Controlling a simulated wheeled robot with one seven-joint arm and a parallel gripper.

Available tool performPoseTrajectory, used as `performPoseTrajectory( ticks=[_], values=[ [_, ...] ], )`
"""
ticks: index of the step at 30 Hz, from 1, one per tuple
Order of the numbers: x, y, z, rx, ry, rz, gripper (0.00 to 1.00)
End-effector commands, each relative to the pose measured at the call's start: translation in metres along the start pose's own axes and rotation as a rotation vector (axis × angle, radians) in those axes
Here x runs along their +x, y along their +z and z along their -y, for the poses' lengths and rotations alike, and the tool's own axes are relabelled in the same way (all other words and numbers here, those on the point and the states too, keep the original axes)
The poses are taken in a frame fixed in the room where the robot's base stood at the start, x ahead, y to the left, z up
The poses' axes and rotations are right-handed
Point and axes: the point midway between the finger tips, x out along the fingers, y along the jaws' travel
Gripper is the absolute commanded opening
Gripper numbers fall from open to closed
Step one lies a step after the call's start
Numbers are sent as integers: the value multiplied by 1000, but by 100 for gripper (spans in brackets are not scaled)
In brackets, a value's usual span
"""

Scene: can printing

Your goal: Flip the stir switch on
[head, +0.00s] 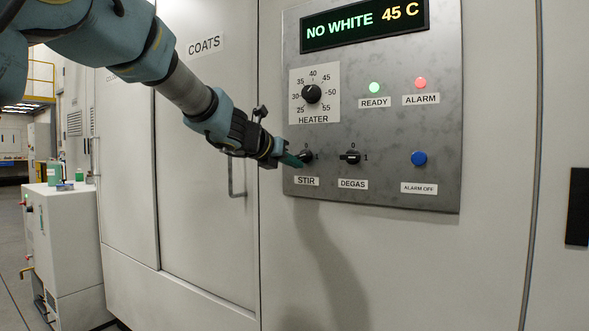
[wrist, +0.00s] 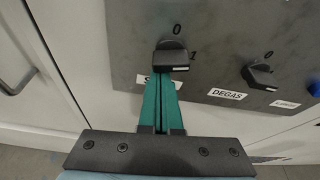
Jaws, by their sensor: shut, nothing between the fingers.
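The stir switch (head: 306,155) is a black rotary knob above the STIR label on the grey panel, with 0 above it and 1 to its right. In the wrist view the knob (wrist: 171,55) has a white mark at its lower right; I cannot tell its exact setting. My gripper (head: 299,163) reaches in from the left. Its green fingers (wrist: 163,82) are shut together, empty, with their tips at the knob's lower edge. I cannot tell whether they touch it. The fingers partly cover the STIR label in the wrist view.
The similar degas switch (head: 351,157) is right of it. A blue alarm-off button (head: 419,158), heater dial (head: 312,94), green ready lamp (head: 375,88) and red alarm lamp (head: 421,83) share the panel (head: 440,120). The display (head: 364,24) reads NO WHITE 45 C. A door handle (head: 235,180) is left.

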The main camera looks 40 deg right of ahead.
Motion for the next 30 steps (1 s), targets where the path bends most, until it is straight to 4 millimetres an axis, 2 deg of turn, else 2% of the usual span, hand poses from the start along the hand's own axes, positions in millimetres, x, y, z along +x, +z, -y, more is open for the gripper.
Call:
performPoseTrajectory(
  ticks=[9, 21, 30],
  values=[
    [0, 1, 0, 9, 3, 0, 0],
    [-7, 20, 3, 9, 2, 6, 0],
    [-8, 23, 4, 9, 2, 12, 0]
  ],
)
